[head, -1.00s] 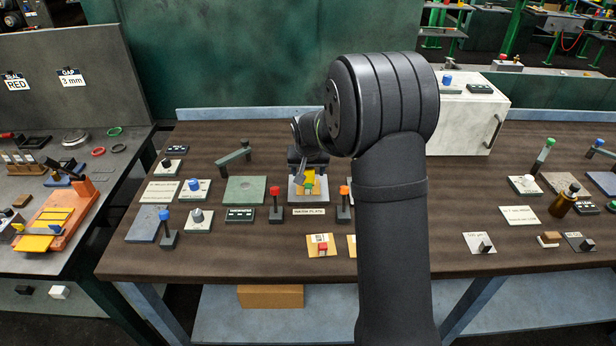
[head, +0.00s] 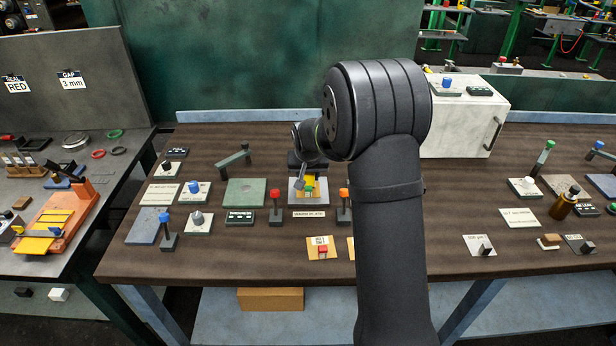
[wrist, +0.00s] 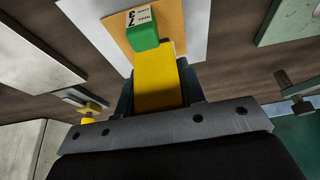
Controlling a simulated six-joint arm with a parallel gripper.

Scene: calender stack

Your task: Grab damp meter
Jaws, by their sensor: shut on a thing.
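A yellow block, which looks to be the damp meter (wrist: 156,85), sits between the dark fingers of my gripper (wrist: 158,92) in the wrist view. My gripper is shut on its sides. A green block (wrist: 142,33) with a white printed top is at the far end of the yellow block. I cannot tell whether the two are joined. Below them lie a tan card (wrist: 172,18) and a pale plate (wrist: 92,22).
Two posts, one red-topped (head: 276,205) and one orange-topped (head: 344,207), stand in front on either side. A green-grey plate (head: 244,191) lies to the left. A card with a red block (head: 322,249) lies nearer. A white cabinet (head: 463,125) stands at the back right.

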